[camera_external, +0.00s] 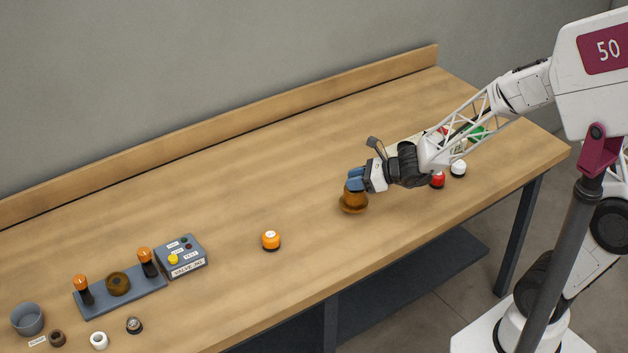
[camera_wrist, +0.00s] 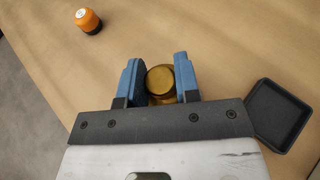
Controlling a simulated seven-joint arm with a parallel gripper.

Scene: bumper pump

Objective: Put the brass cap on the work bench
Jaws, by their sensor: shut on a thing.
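The brass cap (camera_external: 353,204) is a rounded brown-gold piece with a wider lower part, at or very near the top of the work bench (camera_external: 215,205), right of the middle. I cannot tell whether it touches the wood. My gripper (camera_external: 355,183) points down at it, with its blue fingers around its narrow upper part. In the wrist view the cap's round top (camera_wrist: 160,78) sits between the two blue fingers of my gripper (camera_wrist: 156,62), which is shut on it. The fingers hide the cap's sides.
An orange-topped button (camera_external: 271,240) stands left of the cap. A dark square tray (camera_wrist: 279,114) lies to the right in the wrist view. A grey fixture plate (camera_external: 120,292), a valve box (camera_external: 180,257) and a grey cup (camera_external: 27,319) are at far left. Open bench surrounds the cap.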

